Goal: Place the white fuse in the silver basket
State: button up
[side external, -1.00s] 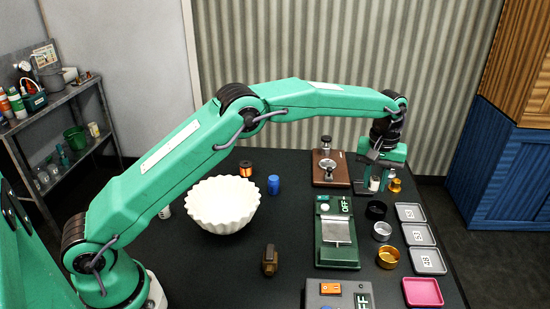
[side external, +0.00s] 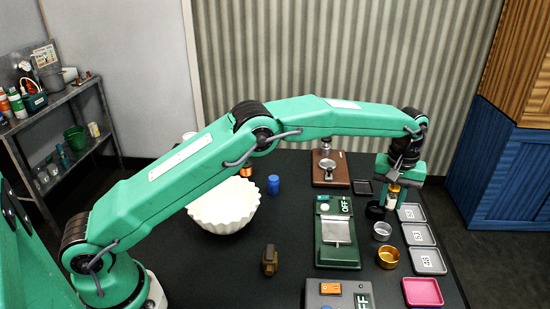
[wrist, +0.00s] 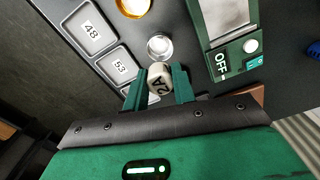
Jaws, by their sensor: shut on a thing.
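The white fuse (wrist: 158,74) is marked "2A" on its end in the wrist view. My gripper (wrist: 158,84) is shut on it, one green finger on each side. In the side view my gripper (side external: 392,197) holds the fuse (side external: 391,200) upright near the black basket. The silver basket (side external: 382,231) is a small round cup between the black and the gold one. In the wrist view the silver basket (wrist: 159,47) shows just beyond the fuse, and the fuse is outside it. The fuse's lower end is not clear.
The black basket (side external: 375,210) and gold basket (side external: 388,257) flank the silver one. Numbered grey trays (side external: 428,261) line the right side, with a pink tray (side external: 422,292) in front. The green scale (side external: 337,246) stands left. A white bowl (side external: 222,211) is farther left.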

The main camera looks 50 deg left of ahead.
jog(key=shift+f, duration=3.35)
jog(key=o, duration=1.1)
jog(key=shift+c, duration=0.2)
jog(key=shift+r, duration=3.5)
jog(key=shift+r, duration=0.1)
